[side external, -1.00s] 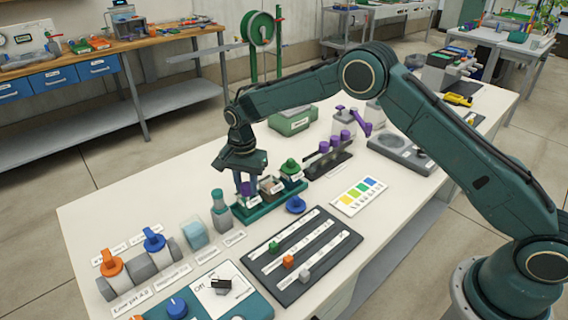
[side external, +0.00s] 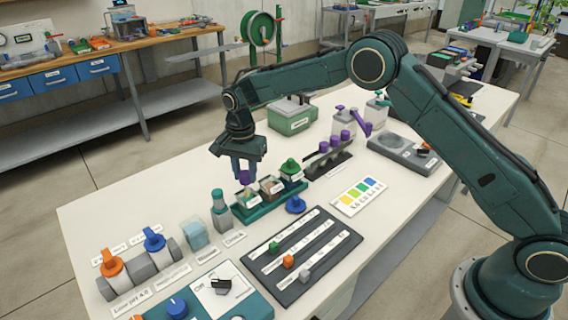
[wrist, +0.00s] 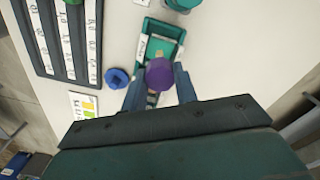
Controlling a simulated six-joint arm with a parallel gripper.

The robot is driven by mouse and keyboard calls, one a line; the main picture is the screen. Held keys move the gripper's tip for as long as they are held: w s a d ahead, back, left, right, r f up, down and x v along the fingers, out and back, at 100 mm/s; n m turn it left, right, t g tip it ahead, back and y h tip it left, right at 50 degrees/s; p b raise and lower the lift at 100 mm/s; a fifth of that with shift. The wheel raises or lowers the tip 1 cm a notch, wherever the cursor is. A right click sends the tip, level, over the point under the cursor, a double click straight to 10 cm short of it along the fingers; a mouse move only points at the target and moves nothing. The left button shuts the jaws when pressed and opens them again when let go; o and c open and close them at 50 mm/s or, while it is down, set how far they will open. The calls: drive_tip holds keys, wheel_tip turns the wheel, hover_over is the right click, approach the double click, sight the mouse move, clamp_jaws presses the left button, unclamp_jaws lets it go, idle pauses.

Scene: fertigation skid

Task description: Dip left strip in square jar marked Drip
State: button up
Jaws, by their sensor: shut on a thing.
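My gripper (side external: 243,172) is shut on a purple cap (side external: 243,179) and holds it above the left end of a green tray (side external: 256,214). In the wrist view the purple cap (wrist: 159,74) sits between the fingers. Below it a square jar (side external: 246,199) stands in the tray with its top uncovered; its label is too small to read. A second jar (side external: 271,187) is beside it, and a green-capped one (side external: 290,169) stands at the right end. A colour card (side external: 359,198) lies right of the tray; I cannot clearly make out strips there.
A blue round piece (side external: 296,205) lies in front of the tray. A bottle with a green cap (side external: 220,211) stands to its left. A dark slider panel (side external: 305,257) is in front. A rack of purple-capped vials (side external: 328,160) is behind right. The table's back left is clear.

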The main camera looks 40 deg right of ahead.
drive_tip(key=shift+r, duration=2.3)
